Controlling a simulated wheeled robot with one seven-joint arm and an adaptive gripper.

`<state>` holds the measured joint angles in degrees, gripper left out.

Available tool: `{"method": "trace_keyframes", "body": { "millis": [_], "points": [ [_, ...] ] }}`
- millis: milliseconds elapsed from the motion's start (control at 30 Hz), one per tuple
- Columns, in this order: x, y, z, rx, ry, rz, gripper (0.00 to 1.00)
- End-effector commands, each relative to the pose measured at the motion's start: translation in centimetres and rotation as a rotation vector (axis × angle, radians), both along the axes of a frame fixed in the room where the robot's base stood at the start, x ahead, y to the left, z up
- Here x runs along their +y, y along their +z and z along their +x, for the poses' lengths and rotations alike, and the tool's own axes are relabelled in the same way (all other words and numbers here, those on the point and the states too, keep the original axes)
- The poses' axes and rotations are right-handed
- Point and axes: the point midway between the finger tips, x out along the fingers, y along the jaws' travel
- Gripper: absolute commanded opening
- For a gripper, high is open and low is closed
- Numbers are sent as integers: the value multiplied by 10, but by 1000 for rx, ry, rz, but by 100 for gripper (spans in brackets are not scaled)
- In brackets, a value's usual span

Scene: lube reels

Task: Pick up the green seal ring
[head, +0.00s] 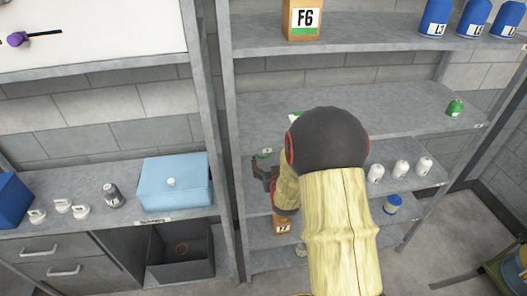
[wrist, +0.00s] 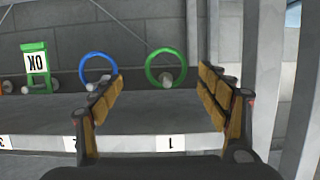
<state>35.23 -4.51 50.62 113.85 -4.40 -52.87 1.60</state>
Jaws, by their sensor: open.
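The green seal ring (wrist: 148,68) is upright in the wrist view, near the back of a shelf, around the end of a grey peg or roller. My gripper (wrist: 160,74) is open and empty, and the ring shows between its two fingers, farther off. No contact with the ring is visible. In the head view my gripper (head: 265,178) is at the left end of a lower shelf, partly behind my arm. I cannot make out the ring in the head view.
The shelf edge (wrist: 135,142) runs below my fingers. A grey shelf post (wrist: 268,65) stands close on the right. White bottles (head: 400,168) stand right of my arm.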

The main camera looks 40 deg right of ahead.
Motion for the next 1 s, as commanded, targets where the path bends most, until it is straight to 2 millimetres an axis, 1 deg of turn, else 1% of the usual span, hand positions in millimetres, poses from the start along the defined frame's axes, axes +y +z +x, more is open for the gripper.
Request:
{"method": "trace_keyframes", "body": {
  "millis": [33,267,500,600,900,1000],
  "points": [
    [-3,-2,5,0,1,0,75],
    [-9,-8,21,2,2,1,75],
    [-19,-19,48,1,1,1,75],
    [-23,-21,55,1,1,0,75],
    [-25,-22,58,1,1,0,75],
    [-25,-22,58,1,1,0,71]
  ]
}}
